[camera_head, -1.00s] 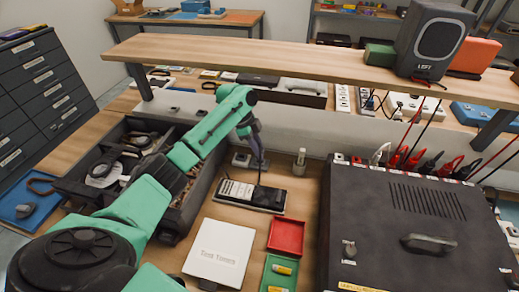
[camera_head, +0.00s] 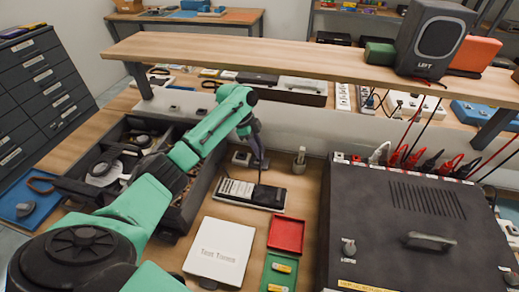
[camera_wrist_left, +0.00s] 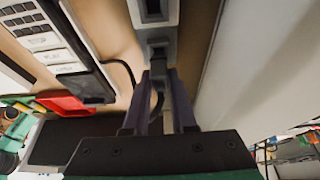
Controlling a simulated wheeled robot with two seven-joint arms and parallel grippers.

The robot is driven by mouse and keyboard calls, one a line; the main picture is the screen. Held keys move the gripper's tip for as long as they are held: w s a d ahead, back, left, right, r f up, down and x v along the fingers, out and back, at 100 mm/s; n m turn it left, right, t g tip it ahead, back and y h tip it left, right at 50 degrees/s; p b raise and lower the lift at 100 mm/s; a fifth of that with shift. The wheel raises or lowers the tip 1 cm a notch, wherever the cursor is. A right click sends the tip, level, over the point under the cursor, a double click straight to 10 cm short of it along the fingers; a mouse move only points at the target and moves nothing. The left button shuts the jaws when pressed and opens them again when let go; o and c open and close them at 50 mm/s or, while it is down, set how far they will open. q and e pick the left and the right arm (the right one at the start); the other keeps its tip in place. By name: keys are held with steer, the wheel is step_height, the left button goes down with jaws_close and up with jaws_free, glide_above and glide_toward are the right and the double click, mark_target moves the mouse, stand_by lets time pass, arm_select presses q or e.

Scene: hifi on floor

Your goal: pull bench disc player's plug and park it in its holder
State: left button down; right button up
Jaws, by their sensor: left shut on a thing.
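My left gripper (camera_head: 257,164) reaches down behind the keypad device, beside a small grey socket block (camera_head: 241,159). In the left wrist view the gripper (camera_wrist_left: 160,76) has its two dark fingers on either side of a dark plug (camera_wrist_left: 157,60) and is shut on it. The plug lines up with the grey block (camera_wrist_left: 152,14); I cannot tell whether it is seated in it. A dark cable (camera_wrist_left: 155,106) runs between the fingers. I cannot tell which block is the holder, nor identify the disc player. My right gripper is out of view.
The keypad device (camera_head: 250,192) lies close in front of the gripper. A large dark box (camera_head: 400,230) with leads along its back stands right. A dark bin (camera_head: 203,190) is left; a white box (camera_head: 220,250) and red tray (camera_head: 287,234) are in front. A wooden shelf (camera_head: 300,60) spans behind.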

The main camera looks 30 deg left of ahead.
arm_select(q)
steer(key=shift+f+b, duration=0.35)
steer(key=shift+f, duration=0.35)
stand_by(0.5)
steer(key=c, duration=0.7)
jaws_free()
steer(key=shift+o, duration=0.2)
steer(key=shift+r, duration=0.1)
steer(key=d+p+v, duration=0.1)
steer(key=p+v, duration=0.3)
steer(key=v, duration=1.5)
steer(key=shift+w+d+r, duration=0.2)
steer(key=shift+d+r, duration=0.1)
steer(key=shift+r, duration=0.1)
